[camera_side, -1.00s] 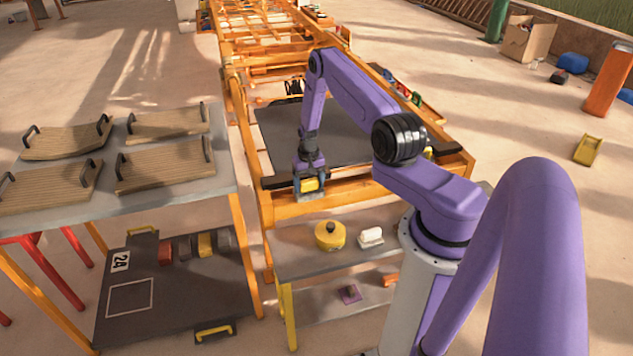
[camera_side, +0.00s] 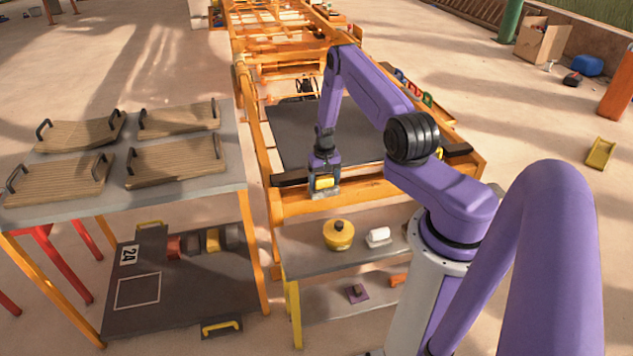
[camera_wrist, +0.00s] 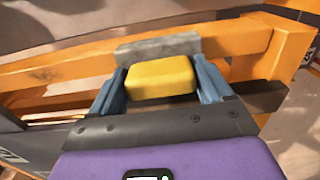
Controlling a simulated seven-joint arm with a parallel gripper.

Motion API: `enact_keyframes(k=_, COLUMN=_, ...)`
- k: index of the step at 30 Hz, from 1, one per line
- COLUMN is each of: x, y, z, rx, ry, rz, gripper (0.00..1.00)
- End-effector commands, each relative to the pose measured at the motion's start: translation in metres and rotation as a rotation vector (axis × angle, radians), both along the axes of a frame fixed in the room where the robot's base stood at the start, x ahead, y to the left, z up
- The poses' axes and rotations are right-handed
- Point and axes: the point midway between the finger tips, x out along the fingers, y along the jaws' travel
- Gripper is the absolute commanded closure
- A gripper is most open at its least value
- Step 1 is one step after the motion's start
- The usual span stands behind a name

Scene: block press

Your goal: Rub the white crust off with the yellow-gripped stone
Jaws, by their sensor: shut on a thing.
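My gripper (camera_side: 325,186) is shut on the yellow grip of the stone (camera_side: 326,193), over the front end of the orange frame. In the wrist view, the yellow grip (camera_wrist: 160,77) sits between the two blue-grey fingers of my gripper (camera_wrist: 163,85). The grey stone (camera_wrist: 158,47) shows just beyond it, in front of an orange beam. I cannot tell whether the stone touches the frame. A dark plate (camera_side: 300,130) lies in the frame behind my gripper. I cannot make out any white crust; my gripper and arm hide part of the front edge.
The orange frame (camera_side: 380,186) has a dark bar (camera_side: 290,181) along its front end. A shelf below holds a yellow round pot (camera_side: 339,235) and a white item (camera_side: 378,236). At left, a table (camera_side: 130,193) carries several slatted boards with handles.

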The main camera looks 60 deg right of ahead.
Motion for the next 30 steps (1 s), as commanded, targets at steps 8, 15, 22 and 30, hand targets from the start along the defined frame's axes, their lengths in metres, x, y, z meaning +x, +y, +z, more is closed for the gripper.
enact_keyframes(k=8, x=-0.020, y=-0.019, z=0.000, rx=0.002, ry=0.002, rz=-0.005, gripper=0.54)
enact_keyframes(k=15, x=-0.035, y=-0.034, z=0.000, rx=0.001, ry=0.001, rz=-0.005, gripper=0.54)
enact_keyframes(k=22, x=-0.038, y=-0.039, z=0.025, rx=-0.002, ry=-0.002, rz=-0.002, gripper=0.54)
enact_keyframes(k=30, x=-0.038, y=-0.038, z=0.048, rx=-0.001, ry=-0.001, rz=-0.001, gripper=0.54)
